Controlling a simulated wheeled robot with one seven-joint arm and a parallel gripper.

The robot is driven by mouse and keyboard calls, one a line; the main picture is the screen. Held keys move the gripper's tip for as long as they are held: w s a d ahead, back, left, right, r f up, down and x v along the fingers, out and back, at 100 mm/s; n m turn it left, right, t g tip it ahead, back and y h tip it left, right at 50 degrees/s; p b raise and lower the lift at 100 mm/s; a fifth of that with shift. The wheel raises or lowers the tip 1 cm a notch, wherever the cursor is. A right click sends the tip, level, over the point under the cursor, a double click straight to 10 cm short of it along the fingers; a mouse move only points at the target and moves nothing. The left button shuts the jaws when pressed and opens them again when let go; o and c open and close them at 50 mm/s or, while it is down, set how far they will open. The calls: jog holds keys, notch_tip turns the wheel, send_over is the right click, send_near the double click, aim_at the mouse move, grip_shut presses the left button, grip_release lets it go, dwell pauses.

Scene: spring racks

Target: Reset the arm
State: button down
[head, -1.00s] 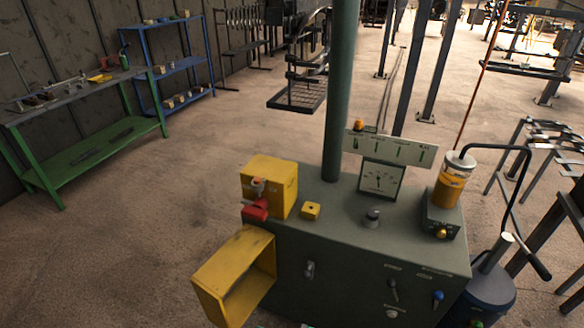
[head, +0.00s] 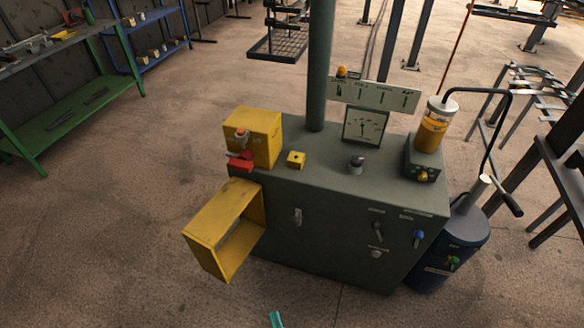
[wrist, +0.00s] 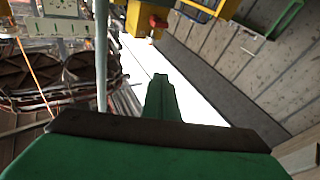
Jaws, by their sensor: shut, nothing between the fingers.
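My gripper (wrist: 160,82) shows in the wrist view as green fingers pressed together, with nothing between them. In the head view a small teal tip (head: 276,319) at the bottom edge looks like part of my gripper; the rest of the arm is out of frame. The tip is in front of the grey-green machine cabinet (head: 325,235) and apart from it. In the wrist view the cabinet's yellow parts (wrist: 140,18) are at the top, away from the fingers.
An open yellow box frame (head: 212,262) juts from the cabinet's left side. A yellow box with a red switch (head: 253,135) sits on top. A blue canister (head: 450,248) stands at right. A green workbench (head: 70,120) is at far left. The floor between is clear.

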jog(key=s+d+r+m+g+h, duration=0.1)
jog(key=s+r+m+g+h, duration=0.1)
jog(key=s, duration=0.4)
jog(key=s+d+r+m+g+h, duration=0.2)
jog(key=s+m+h, duration=0.1)
jog(key=s, duration=0.3)
jog(key=shift+d+r+m+h, duration=0.3)
jog(key=shift+r+h, duration=0.05)
jog(key=shift+h, duration=0.55)
jog(key=shift+w, duration=0.1)
